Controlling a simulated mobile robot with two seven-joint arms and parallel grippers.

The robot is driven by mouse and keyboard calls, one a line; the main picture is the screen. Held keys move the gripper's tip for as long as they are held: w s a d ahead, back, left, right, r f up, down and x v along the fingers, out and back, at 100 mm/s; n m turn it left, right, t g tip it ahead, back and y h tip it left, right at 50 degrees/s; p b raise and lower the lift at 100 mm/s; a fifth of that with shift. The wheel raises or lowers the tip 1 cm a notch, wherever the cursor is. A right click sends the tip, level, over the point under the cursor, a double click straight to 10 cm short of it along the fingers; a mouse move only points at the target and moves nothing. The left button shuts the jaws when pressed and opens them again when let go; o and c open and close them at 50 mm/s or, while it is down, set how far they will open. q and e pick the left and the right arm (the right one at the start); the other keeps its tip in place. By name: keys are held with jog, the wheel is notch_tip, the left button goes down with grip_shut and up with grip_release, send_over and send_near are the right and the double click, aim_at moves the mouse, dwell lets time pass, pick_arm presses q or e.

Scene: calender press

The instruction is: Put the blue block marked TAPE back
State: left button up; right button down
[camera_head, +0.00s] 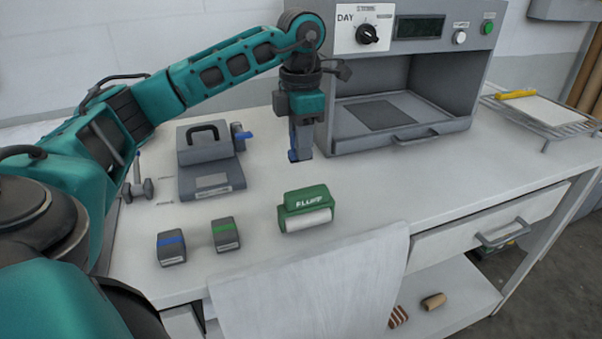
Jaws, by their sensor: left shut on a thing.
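My left gripper (301,148) points down in front of the machine's left side, above the white table. It is shut on a blue block (295,156), of which only a small part shows below the fingers. No TAPE marking can be read on it; the fingers hide most of it. Whether its underside touches the table I cannot tell. My right gripper is not in view.
A green FLUFF block (303,208) stands nearer the front edge. A blue-striped grey block (171,247) and a green-striped one (226,234) stand to its left. A grey press (207,180) and the DAY-dial machine (400,138) stand behind. A white cloth (315,290) hangs over the front.

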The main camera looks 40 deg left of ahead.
pick_arm(q)
jog(key=shift+f, duration=2.85)
jog(key=shift+f+b, duration=0.15)
jog(key=shift+b, duration=0.15)
jog(key=o, duration=0.9)
jog(key=shift+o, duration=0.2)
jog(key=shift+r, duration=0.4)
notch_tip(320, 180, up, 12)
jog(key=shift+f+p, duration=0.2)
jog(key=shift+p, duration=0.7)
jog(key=shift+f, duration=0.1)
